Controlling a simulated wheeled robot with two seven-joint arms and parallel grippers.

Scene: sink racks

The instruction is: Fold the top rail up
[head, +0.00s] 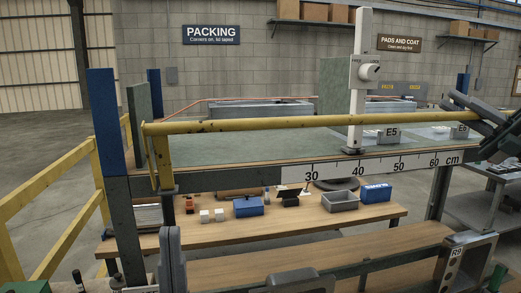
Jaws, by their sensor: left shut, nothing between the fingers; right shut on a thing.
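The top rail (290,123) is a worn yellow bar running almost level across the front of the green-topped bench. Its left end meets a short yellow upright (160,160) at the bench's left corner. My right gripper (456,107), dark grey, is at the rail's right end and shut on it.
A white column gauge (357,85) stands close to the rail's middle. The bench top (250,149) has a centimetre scale along its front. Blue post (103,120) and yellow side rails (50,190) stand left. A lower wooden shelf (230,232) holds small boxes. Space above the rail's left half looks clear.

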